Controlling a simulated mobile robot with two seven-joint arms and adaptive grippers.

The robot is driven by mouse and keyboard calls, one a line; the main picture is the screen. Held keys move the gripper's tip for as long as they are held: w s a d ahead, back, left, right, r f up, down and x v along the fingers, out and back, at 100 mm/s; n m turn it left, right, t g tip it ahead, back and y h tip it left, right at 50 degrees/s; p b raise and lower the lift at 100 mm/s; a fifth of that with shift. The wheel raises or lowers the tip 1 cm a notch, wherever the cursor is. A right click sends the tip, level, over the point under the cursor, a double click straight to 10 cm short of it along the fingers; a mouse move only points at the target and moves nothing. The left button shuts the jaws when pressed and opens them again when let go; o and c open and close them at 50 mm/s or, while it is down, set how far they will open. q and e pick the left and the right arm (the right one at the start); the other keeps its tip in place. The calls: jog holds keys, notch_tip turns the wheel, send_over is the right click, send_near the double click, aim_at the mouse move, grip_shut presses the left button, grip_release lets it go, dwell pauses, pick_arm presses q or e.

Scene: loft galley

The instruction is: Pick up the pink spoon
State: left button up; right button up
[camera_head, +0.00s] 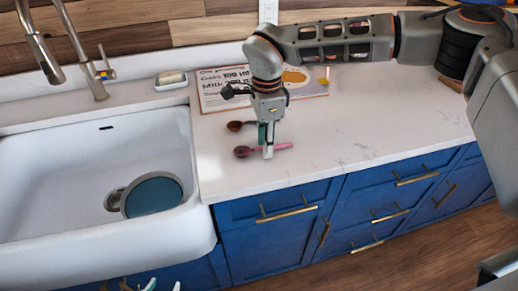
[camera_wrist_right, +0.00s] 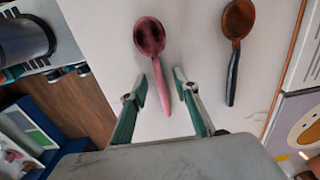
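The pink spoon (camera_head: 262,149) lies on the white counter near its front edge, bowl to the left and handle to the right. In the right wrist view the pink spoon (camera_wrist_right: 150,42) shows its dark-looking bowl beyond my fingertips. My right gripper (camera_head: 268,154) points down over the handle. In its wrist view my right gripper (camera_wrist_right: 163,84) is open, with the handle between its two separated fingers. My left gripper (camera_head: 163,286) shows only as two parted fingertips at the bottom edge, empty.
A brown spoon with a dark handle (camera_wrist_right: 236,45) lies close beside the pink one. A printed board (camera_head: 215,92) lies behind. The white sink (camera_head: 60,140) holds a teal round dish (camera_head: 155,196). A soap dish (camera_head: 171,80) stands by the faucet. The counter to the right is clear.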

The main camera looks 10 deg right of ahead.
grip_shut()
jog(key=shift+r, duration=0.1)
